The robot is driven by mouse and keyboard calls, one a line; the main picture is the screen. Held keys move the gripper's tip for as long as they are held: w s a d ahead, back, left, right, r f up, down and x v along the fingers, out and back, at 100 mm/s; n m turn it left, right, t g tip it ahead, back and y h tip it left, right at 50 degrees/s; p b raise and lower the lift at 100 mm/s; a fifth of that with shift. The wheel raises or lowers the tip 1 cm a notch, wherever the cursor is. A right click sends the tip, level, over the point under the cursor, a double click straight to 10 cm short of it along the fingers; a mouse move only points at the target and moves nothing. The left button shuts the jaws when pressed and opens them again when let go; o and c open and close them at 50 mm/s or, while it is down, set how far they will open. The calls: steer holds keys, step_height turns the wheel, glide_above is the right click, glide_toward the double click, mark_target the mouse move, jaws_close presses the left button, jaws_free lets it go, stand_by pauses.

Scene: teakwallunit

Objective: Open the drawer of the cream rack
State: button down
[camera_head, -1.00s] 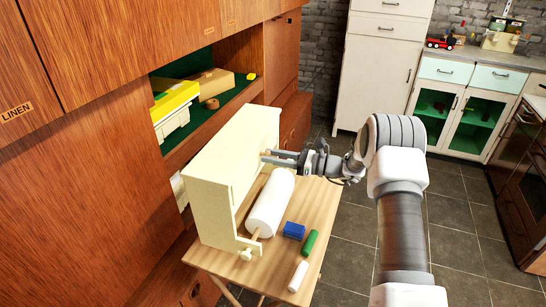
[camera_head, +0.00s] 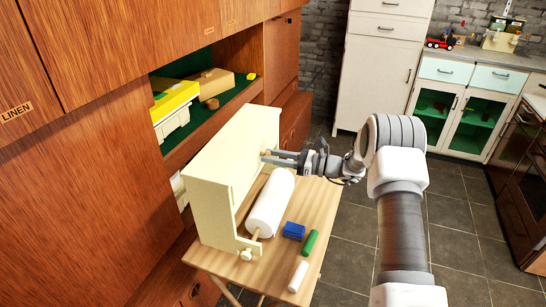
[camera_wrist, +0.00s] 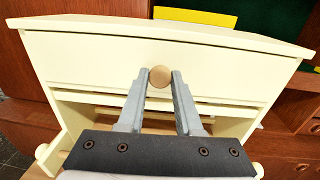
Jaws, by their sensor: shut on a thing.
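The cream rack (camera_head: 206,190) stands on a small wooden table, and a white roll (camera_head: 270,204) on a rod sits across its lower front. In the wrist view the rack's drawer front (camera_wrist: 100,58) spans the picture and looks flush with the body. A round wooden knob (camera_wrist: 159,76) is at the middle of the drawer's lower part. My gripper (camera_wrist: 160,82) has its two fingertips against either side of this knob and is shut on it. In the head view my gripper (camera_head: 265,156) reaches the rack's front from the right, and the knob is hard to make out there.
On the wooden table (camera_head: 220,262) lie a blue block (camera_head: 294,231), a green cylinder (camera_head: 309,243) and a white cylinder (camera_head: 299,276). The wooden wall unit (camera_head: 75,170) rises close behind the rack. Open tiled floor (camera_head: 350,225) lies to the right.

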stand_by(0.4)
steer(key=v, duration=0.8)
steer(key=shift+s+d, duration=0.15)
steer(key=shift+d, duration=0.1)
steer(key=c, duration=0.6)
jaws_free()
steer(key=shift+a, duration=0.1)
steer(key=v, duration=1.7)
steer(key=shift+d+b, duration=0.2)
steer(key=shift+b, duration=0.1)
steer(key=shift+r, duration=0.2)
